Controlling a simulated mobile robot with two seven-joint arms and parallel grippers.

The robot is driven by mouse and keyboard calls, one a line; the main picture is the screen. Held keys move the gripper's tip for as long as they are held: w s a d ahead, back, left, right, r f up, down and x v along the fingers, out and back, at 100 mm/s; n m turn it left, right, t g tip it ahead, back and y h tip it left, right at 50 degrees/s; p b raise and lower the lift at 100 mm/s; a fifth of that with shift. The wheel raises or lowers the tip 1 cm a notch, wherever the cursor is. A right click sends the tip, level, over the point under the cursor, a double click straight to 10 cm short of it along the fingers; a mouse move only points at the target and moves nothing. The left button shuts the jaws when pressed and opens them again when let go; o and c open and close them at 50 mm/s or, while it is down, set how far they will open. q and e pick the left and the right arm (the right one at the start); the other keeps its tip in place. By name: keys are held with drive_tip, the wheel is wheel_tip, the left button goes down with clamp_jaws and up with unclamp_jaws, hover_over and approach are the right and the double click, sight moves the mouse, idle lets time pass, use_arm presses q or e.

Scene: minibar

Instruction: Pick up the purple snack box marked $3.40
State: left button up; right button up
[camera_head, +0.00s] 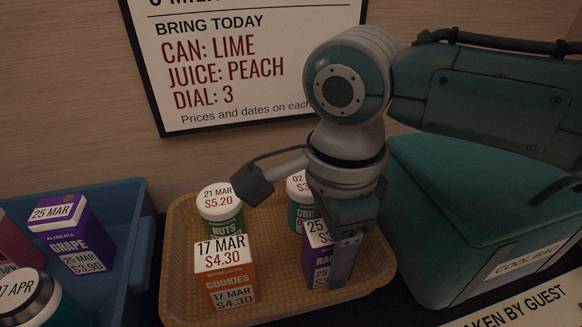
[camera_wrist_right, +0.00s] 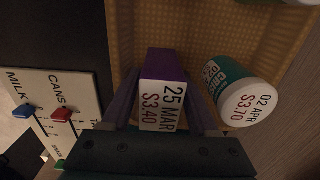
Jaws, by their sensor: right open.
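The purple snack box (camera_head: 315,244) stands upright at the right of the yellow tray (camera_head: 180,290), partly hidden by my right gripper (camera_head: 338,245). In the right wrist view its white top (camera_wrist_right: 162,105) reads 25 MAR and $3.40. There, my right gripper (camera_wrist_right: 162,88) is open, with one finger on each side of the box. Whether the fingers touch it I cannot tell. My left gripper is not in view.
A green crisps tub (camera_wrist_right: 240,92) stands close beside the box. An orange cookies box (camera_head: 228,275) and a nuts tub (camera_head: 220,208) share the tray. A teal cool bag (camera_head: 450,200) stands right, a blue crate (camera_head: 135,235) left.

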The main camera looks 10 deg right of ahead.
clamp_jaws()
idle(0.4)
drive_tip(key=shift+r, duration=0.15)
